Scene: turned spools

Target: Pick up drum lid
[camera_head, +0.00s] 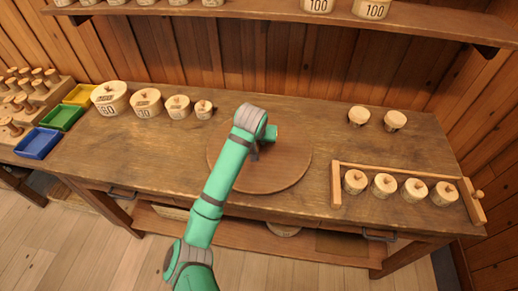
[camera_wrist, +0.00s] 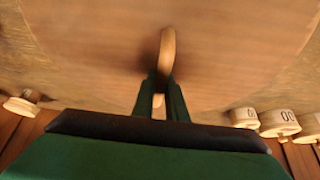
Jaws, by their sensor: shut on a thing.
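The drum lid (camera_head: 285,170) is a wide, flat, round wooden disc in the middle of the workbench. In the wrist view the lid (camera_wrist: 90,50) fills most of the picture, with an upright wooden grip (camera_wrist: 167,50) standing at its middle. My gripper (camera_head: 255,152) reaches down over the lid's centre, and my arm covers part of its left side. In the wrist view my gripper's two dark green fingers (camera_wrist: 162,85) are closed on this grip. The lid looks level; I cannot tell whether it touches the bench top.
Several numbered lidded pots (camera_head: 147,103) stand at the back left of the workbench (camera_head: 340,130). Two small pots (camera_head: 395,121) stand at the back right. A wooden rack (camera_head: 398,171) with several small pots is at the right. Coloured trays (camera_head: 62,117) lie far left, and a shelf (camera_head: 260,8) hangs above.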

